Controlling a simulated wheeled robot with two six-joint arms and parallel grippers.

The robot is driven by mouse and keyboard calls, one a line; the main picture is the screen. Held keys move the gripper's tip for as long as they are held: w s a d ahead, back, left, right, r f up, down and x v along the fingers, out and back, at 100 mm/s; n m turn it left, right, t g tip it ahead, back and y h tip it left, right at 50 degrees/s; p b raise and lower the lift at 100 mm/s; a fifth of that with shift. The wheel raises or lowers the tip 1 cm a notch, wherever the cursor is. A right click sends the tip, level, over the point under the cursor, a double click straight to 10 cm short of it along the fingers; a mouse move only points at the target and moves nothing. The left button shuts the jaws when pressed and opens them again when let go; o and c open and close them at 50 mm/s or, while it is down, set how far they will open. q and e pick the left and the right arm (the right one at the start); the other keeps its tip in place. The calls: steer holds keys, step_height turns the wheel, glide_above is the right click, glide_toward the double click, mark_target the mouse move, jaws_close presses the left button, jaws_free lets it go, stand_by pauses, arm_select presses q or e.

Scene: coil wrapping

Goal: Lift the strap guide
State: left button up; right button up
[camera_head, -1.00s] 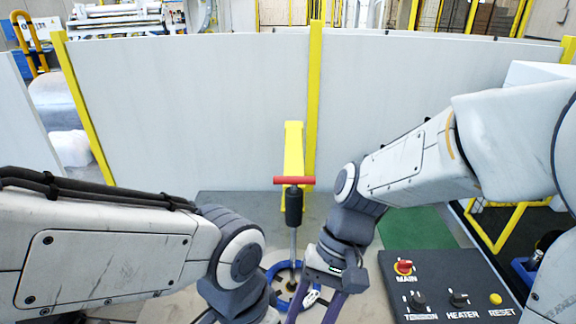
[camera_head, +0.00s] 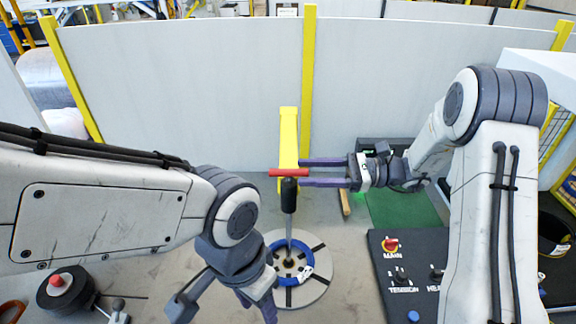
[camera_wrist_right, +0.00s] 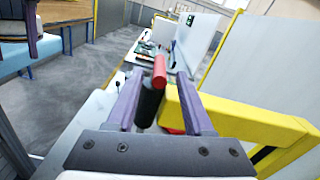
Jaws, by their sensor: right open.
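The strap guide appears to be the upright tool with a red crossbar (camera_head: 289,172), a black grip (camera_head: 289,196) and a thin metal rod. In the right wrist view the red bar (camera_wrist_right: 160,72) and black grip lie between the two open fingers (camera_wrist_right: 158,85), with no clear contact. My left gripper (camera_head: 262,305) is low at the bottom; its fingertips are cut off.
A round slotted plate (camera_head: 312,290) lies under the blue ring. A control panel (camera_head: 378,270) is at lower right, a green mat (camera_head: 395,208) behind it. Pale wall panels (camera_head: 180,95) close the back.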

mark_target(288, 172)
steer(key=a+p, duration=0.1)
steer(key=a, duration=0.3)
steer(key=shift+a+r, duration=0.1)
steer(key=shift+a, duration=0.45)
jaws_close()
stand_by(1.0)
